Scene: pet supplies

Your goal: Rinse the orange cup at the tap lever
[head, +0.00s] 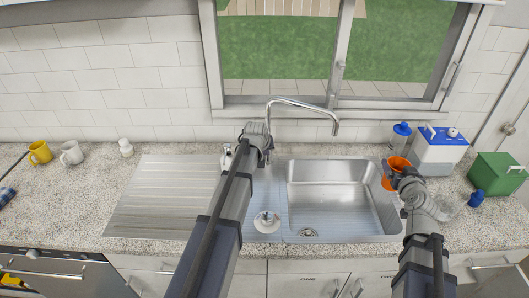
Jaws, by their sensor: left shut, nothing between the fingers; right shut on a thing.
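The orange cup (395,173) is at the right rim of the steel sink (330,190); its open mouth shows from above. My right gripper (402,181) is shut on the cup, and its fingers partly cover it. The chrome tap (303,103) stands behind the sink, its spout arching right over the back of the large basin. The orange cup is apart from the spout, to its lower right. My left gripper (257,133) is shut and empty at the tap's base, which it partly hides. I cannot clearly make out the lever or whether the gripper touches it.
A ribbed drainer (160,195) lies left of the sink. Yellow (40,152) and grey (71,153) mugs and a white jar (126,148) stand far left. At right are a blue-capped bottle (400,136), a white-and-blue container (437,152) and a green box (495,174).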

